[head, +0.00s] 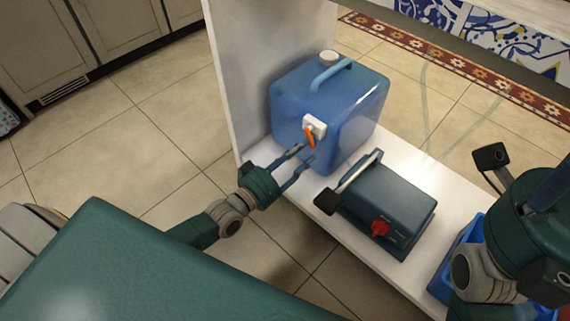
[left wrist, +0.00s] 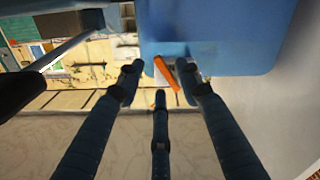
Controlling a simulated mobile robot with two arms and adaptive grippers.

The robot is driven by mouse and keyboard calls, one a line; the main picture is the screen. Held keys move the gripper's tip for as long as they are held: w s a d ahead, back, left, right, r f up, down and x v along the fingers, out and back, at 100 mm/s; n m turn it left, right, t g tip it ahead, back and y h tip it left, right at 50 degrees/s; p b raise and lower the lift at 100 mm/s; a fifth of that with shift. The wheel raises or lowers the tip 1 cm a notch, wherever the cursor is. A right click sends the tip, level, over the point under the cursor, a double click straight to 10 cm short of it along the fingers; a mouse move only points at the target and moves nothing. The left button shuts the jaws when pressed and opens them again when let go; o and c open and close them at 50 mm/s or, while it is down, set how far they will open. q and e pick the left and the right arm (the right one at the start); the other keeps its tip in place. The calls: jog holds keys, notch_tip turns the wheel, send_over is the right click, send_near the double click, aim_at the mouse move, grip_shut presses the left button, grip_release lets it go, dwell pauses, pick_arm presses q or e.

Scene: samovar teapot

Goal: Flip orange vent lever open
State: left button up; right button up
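The blue water container (head: 345,110) stands upright on the white shelf, with a white cap and a handle on top. Its front has a white fitting (head: 316,124) with the orange vent lever (head: 310,138), which slants downward. My left gripper (head: 303,155) is open, its fingers spread just below and in front of the lever. In the left wrist view the orange lever (left wrist: 166,73) shows between the tips of the two outer fingers, with the third finger below. Nothing is visibly held, and I cannot tell whether a finger touches the lever. My right arm is at the right edge; its fingers cannot be made out.
A dark blue device (head: 390,205) with a red knob (head: 380,228) and a black-ended handle sits right of the container. A blue crate (head: 440,280) is at the lower right, partly behind my right arm. A white upright panel (head: 225,70) stands left of the container.

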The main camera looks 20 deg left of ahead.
pick_arm(q)
jog(key=v, duration=0.8)
jog(key=shift+s, duration=0.35)
jog(key=shift+a, duration=0.15)
